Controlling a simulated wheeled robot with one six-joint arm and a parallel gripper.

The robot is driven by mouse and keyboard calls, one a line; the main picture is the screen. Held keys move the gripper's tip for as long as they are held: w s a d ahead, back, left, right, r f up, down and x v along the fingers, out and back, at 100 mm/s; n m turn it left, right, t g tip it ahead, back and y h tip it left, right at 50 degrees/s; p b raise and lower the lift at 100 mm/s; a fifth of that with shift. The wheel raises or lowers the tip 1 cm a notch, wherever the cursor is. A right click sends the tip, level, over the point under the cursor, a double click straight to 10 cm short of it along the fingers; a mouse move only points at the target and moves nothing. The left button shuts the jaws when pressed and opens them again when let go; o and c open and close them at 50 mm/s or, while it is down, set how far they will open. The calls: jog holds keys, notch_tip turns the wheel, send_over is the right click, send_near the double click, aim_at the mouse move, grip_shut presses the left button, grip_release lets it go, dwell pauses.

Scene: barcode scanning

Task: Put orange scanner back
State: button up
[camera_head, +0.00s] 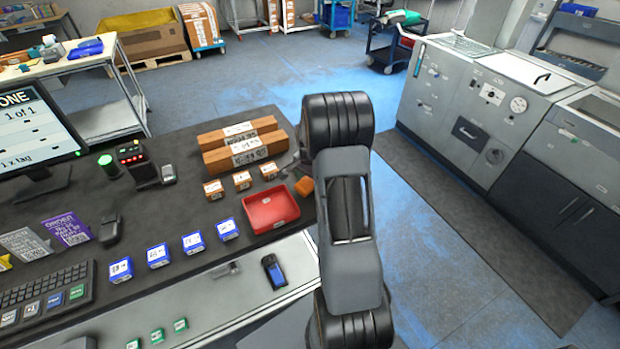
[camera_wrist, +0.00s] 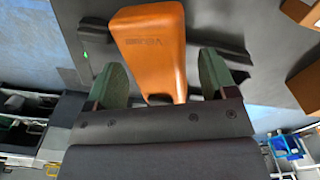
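The orange scanner (camera_head: 305,187) shows at the right edge of the dark table in the head view, partly hidden by my arm. In the wrist view the orange scanner (camera_wrist: 152,45) fills the upper middle, its narrower end pointing down towards my gripper. My gripper (camera_wrist: 162,80) has one green finger on each side of that narrow end, with gaps visible on both sides. It looks open, not touching the scanner. A dark piece with a small green light (camera_wrist: 84,54) lies behind the scanner; I cannot tell whether it is a holder. My gripper is hidden in the head view.
A red tray (camera_head: 270,222) sits left of my arm. Small orange-brown boxes (camera_head: 242,180), long cartons (camera_head: 240,150) and several blue boxes (camera_head: 159,256) stand on the table. A dark handheld device (camera_head: 273,270) lies near the front edge. Floor right of my arm is clear.

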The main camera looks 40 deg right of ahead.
aim_at(309, 179)
jog(key=shift+r, duration=0.1)
notch_tip(309, 179, up, 12)
jog(key=s+a+r+n+t, duration=0.1)
jog(key=s+a+r+n, duration=0.25)
jog(key=a, duration=0.25)
jog(key=s+a+r+n+t, duration=0.1)
jog(key=s+a+r+n, duration=0.15)
jog(key=a+r, duration=0.2)
jog(key=s+a+n+t, duration=0.1)
jog(key=s+a+n, duration=0.5)
jog(key=s, duration=0.1)
jog(key=s+a+n+t, duration=0.1)
jog(key=s+a+n, duration=0.2)
jog(key=s+a, duration=0.1)
jog(key=shift+s+f+t, duration=0.15)
jog(key=shift+f+t, duration=0.1)
jog(key=shift+t, duration=0.05)
jog(key=shift+d, duration=0.1)
